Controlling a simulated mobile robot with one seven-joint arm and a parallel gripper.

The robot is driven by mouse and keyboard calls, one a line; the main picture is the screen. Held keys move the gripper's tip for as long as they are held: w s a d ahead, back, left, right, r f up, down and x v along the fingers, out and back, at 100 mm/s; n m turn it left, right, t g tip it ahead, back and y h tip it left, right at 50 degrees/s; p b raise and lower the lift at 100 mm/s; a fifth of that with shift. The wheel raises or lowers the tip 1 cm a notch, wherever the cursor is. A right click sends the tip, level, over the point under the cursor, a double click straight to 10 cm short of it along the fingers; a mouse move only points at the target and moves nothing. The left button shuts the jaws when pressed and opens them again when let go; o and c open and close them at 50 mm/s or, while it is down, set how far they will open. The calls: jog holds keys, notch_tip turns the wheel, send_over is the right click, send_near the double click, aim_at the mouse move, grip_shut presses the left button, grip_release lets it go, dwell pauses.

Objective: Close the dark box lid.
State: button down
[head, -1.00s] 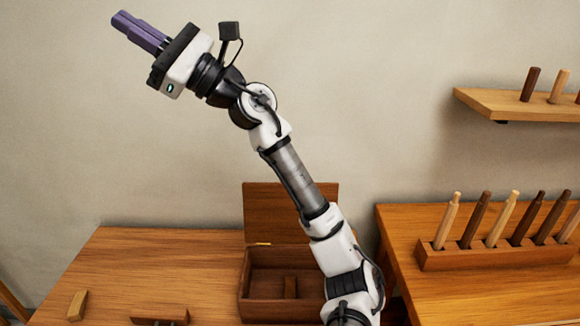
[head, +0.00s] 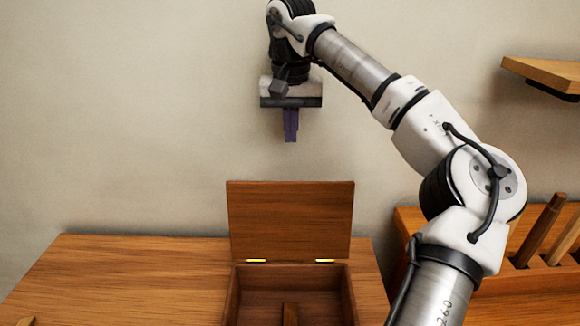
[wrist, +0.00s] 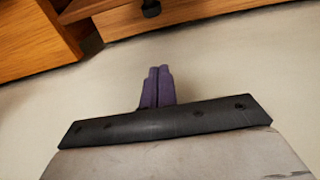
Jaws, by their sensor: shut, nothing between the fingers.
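The dark wooden box (head: 236,298) stands on the table, cut off by the bottom edge of the head view. Its lid (head: 290,222) is open and stands upright at the back on two brass hinges. A small wooden piece lies inside the box. My gripper (head: 290,138) hangs above the lid's top edge in the head view, pointing down, with a clear gap to it. Its purple fingers are together and empty, as the wrist view (wrist: 157,72) also shows.
The table top (head: 130,270) is clear to the left of the box, apart from a small wood piece at the lower left. At right, a rack (head: 550,275) holds upright pegs on another table, below a wall shelf (head: 545,75). A plain wall is behind.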

jog(key=s+f+p, duration=0.1)
jog(key=s+f, duration=0.2)
jog(key=f, duration=0.5)
jog(key=shift+s+f, duration=0.2)
jog(key=shift+f, duration=0.15)
jog(key=shift+s+d+t, duration=0.1)
jog(key=shift+t, duration=0.2)
